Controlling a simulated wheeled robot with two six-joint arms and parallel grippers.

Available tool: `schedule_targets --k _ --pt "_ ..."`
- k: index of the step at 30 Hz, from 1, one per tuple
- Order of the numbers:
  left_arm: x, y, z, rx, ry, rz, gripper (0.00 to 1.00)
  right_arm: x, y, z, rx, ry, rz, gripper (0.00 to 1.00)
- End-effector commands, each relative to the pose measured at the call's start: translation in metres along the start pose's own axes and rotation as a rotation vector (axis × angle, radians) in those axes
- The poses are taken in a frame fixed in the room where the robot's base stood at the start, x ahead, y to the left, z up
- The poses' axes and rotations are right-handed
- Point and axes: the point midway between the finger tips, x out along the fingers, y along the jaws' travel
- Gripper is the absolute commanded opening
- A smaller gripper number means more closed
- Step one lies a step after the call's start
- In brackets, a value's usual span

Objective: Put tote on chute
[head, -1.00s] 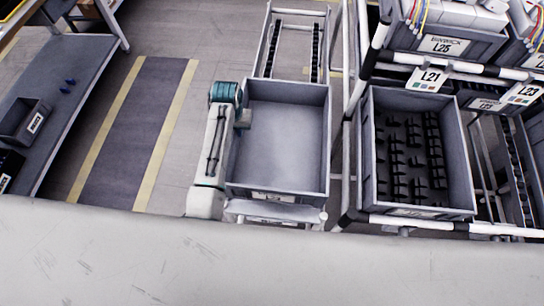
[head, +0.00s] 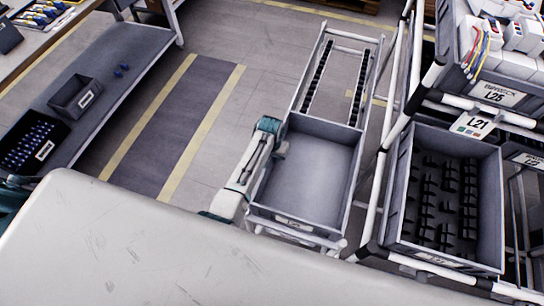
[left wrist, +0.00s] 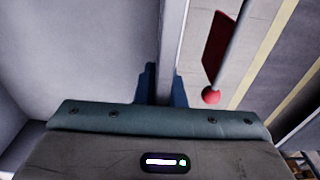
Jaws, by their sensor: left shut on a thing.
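A grey empty tote (head: 308,175) sits at the near end of the chute (head: 342,78), a sloped frame with two black roller tracks. The tote has a white label on its front wall. My left gripper (head: 280,141) is shut on the tote's left wall. In the left wrist view, the blue fingers (left wrist: 163,88) straddle the wall of the tote (left wrist: 90,50). The tote hides the near part of the chute, so I cannot tell whether its bottom rests on the rollers. My right gripper is not in view.
A rack on the right holds a grey bin with black parts (head: 445,195) and a bin labelled L25 (head: 490,75). A grey shelf (head: 115,70) with small bins stands at the left. The floor with a dark yellow-edged strip (head: 180,125) is clear between.

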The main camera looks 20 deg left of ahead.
Motion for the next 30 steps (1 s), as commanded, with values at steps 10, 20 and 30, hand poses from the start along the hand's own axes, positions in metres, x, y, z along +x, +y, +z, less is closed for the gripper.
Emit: schedule_targets --k 10,20,30 --pt "0.002 0.0 0.0 0.0 -0.001 0.0 0.31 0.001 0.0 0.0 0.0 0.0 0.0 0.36" --pt "-0.006 0.001 0.0 0.0 0.0 0.001 0.31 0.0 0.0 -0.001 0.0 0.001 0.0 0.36" --pt "-0.07 0.001 -0.001 0.0 0.004 0.001 0.31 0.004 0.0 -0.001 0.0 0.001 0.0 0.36"
